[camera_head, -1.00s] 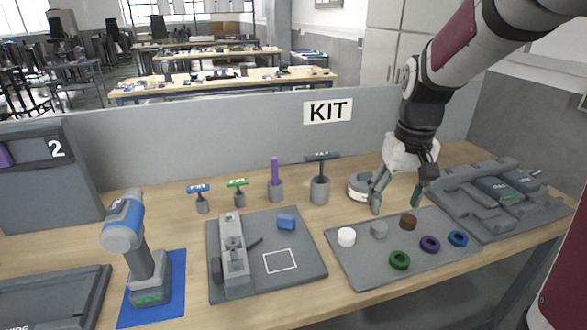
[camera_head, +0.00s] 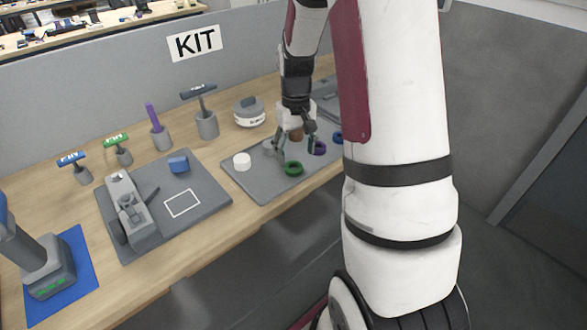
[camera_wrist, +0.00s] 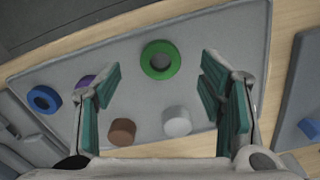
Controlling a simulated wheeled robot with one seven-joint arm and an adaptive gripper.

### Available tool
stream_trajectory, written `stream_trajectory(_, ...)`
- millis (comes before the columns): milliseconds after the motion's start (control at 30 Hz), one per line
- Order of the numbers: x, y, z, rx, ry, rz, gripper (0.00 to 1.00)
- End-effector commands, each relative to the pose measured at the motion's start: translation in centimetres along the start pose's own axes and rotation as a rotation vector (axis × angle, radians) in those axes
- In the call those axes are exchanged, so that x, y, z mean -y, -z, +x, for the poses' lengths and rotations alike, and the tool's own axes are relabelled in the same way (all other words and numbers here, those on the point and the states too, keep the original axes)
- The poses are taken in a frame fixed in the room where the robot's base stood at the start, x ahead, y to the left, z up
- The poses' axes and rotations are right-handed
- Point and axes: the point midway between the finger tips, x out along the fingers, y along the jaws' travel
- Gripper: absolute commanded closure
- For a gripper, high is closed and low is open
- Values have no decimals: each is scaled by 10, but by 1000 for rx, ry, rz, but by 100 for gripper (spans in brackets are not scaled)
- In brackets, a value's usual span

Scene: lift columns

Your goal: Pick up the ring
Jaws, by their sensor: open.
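A green ring lies flat on a grey tray (camera_head: 262,187); it shows in the head view (camera_head: 293,174) and at the upper middle of the wrist view (camera_wrist: 146,62). A purple ring (camera_head: 318,148) and a blue ring (camera_head: 337,137) lie on the same tray. In the wrist view the purple ring (camera_wrist: 84,82) is partly hidden by the left finger, while the blue ring (camera_wrist: 35,93) is clear. My gripper (camera_head: 293,148) is open and empty above the tray. In the wrist view the green ring appears between and beyond the fingertips (camera_wrist: 160,80).
A round white-and-grey device (camera_head: 249,112) stands behind. My arm covers the table's right part.

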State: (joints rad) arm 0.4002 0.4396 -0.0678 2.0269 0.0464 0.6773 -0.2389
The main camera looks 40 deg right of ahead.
Motion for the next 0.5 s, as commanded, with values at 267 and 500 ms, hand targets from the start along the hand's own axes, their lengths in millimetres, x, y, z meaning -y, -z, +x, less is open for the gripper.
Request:
stream_trajectory(267,0,0,30,4,1,0,37)
stream_trajectory(500,0,2,52,0,0,0,37)
